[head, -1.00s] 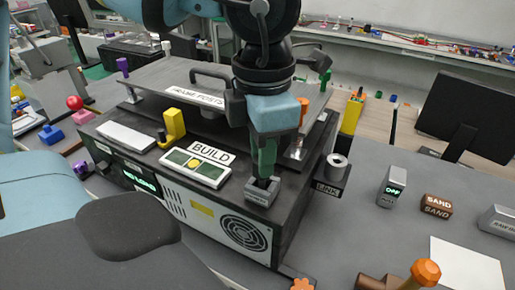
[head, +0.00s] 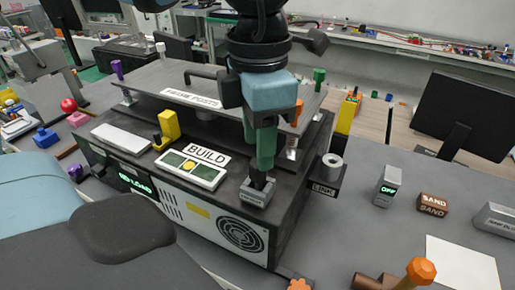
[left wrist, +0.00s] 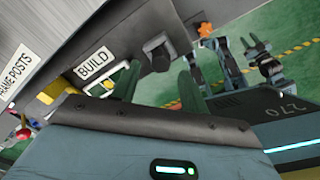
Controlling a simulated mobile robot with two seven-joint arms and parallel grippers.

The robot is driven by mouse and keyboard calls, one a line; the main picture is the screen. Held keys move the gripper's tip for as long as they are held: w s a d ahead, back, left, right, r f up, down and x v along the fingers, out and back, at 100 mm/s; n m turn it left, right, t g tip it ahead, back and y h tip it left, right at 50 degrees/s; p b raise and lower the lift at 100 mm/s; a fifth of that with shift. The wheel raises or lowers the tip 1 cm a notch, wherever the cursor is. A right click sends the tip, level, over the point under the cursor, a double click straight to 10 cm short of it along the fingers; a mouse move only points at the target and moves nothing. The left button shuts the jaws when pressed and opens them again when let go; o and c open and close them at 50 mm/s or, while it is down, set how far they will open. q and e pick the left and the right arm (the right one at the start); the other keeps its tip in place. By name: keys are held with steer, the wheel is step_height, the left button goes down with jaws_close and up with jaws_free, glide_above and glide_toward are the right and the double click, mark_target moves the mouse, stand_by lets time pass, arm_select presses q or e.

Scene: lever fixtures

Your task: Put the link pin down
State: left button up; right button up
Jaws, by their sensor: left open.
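My left gripper (head: 259,168) is open, pointing down above a small grey block (head: 255,196) at the front right corner of the dark machine. A dark upright piece, apparently the link pin (head: 263,183), stands in this block just below the green fingertips. The fingers partly cover it, and I cannot tell whether they touch it. The left wrist view shows both green fingers apart (left wrist: 158,88), with the grey block (left wrist: 157,46) beyond them. A holder labelled LINK (head: 325,188), with a grey ring-shaped piece (head: 332,162), is on the machine's right side.
The BUILD panel (head: 190,170) and a yellow lever (head: 169,126) lie left of the block. The raised FRAME POSTS plate (head: 215,78) is behind. An OFF box (head: 388,187), a SAND block (head: 433,203) and an orange knob (head: 423,271) stand on the right.

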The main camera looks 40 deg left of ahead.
arm_select(q)
step_height(320, 180, up, 10)
steer(key=shift+f, duration=0.25)
steer(key=shift+f, duration=0.1)
